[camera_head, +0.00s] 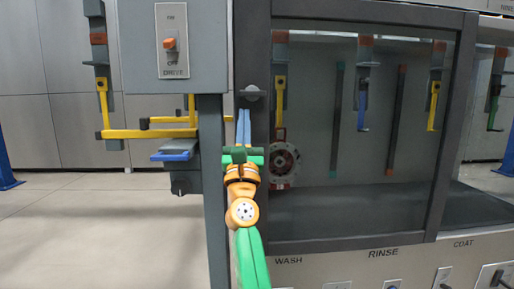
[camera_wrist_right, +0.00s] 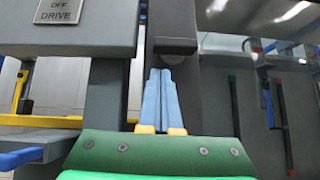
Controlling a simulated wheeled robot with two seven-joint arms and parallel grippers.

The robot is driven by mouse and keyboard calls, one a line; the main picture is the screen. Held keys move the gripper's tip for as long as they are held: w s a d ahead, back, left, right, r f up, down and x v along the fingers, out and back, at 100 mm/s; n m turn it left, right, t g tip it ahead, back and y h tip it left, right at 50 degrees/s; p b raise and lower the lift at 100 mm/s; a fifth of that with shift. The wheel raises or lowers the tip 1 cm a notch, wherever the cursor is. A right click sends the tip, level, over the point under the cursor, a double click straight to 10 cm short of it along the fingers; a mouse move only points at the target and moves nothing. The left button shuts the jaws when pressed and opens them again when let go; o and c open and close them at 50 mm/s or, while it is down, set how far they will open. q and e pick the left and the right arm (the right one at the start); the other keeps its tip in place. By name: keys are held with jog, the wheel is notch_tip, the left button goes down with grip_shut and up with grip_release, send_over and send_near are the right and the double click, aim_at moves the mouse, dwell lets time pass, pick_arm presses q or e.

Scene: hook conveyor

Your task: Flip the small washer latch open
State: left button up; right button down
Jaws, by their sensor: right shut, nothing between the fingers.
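A small grey latch (camera_head: 252,93) with a round knob sits on the dark upright post at the left edge of the washer window. In the right wrist view the dark latch block (camera_wrist_right: 172,32) is on the post, just above and ahead of the fingertips. My right gripper (camera_head: 243,116) reaches up in front of the post, just below the latch. Its blue fingers (camera_wrist_right: 161,82) are shut together with nothing between them. Whether the fingertips touch the latch, I cannot tell. My left gripper is not in view.
A grey box with a DRIVE switch (camera_head: 170,43) hangs at upper left on a grey column (camera_head: 214,200). The glazed washer window (camera_head: 330,190) with hanging hooks is to the right.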

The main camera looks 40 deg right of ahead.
jog(key=d+f+v, duration=0.1)
jog(key=v, duration=1)
jog(key=shift+w, duration=0.3)
